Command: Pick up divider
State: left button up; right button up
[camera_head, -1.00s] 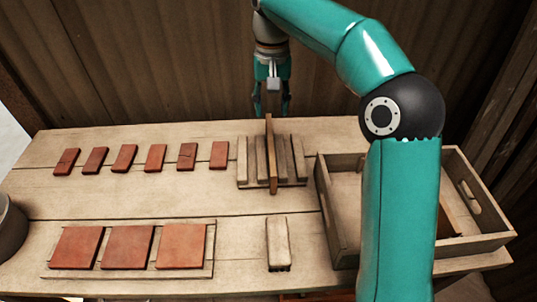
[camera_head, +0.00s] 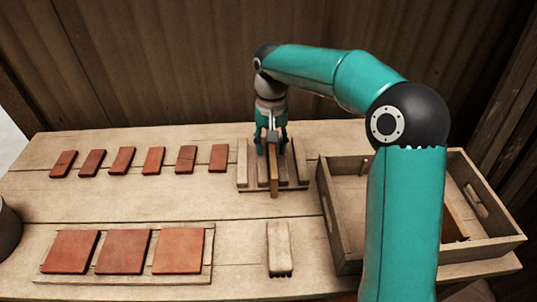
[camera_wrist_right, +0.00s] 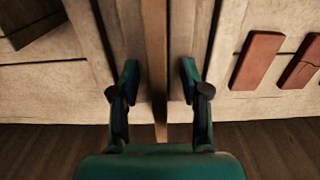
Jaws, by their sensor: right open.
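The divider (camera_head: 274,181) is a thin brown board standing on edge in the middle of a slatted wooden rack (camera_head: 243,173) on the table. My right gripper (camera_head: 271,148) is down at the far part of the divider, with its fingers on either side of it. In the right wrist view the divider (camera_wrist_right: 155,70) runs between the two open fingers (camera_wrist_right: 157,82), with a gap visible on each side. The gripper partly hides the divider's far end in the head view. My left gripper is not in view.
Several small red tiles (camera_head: 154,160) lie in a row left of the rack. Three larger red tiles (camera_head: 124,251) lie on a board in front. A wooden crate (camera_head: 344,240) stands at the right, partly behind my arm.

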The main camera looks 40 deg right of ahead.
grip_shut()
jog(key=shift+r, duration=0.1)
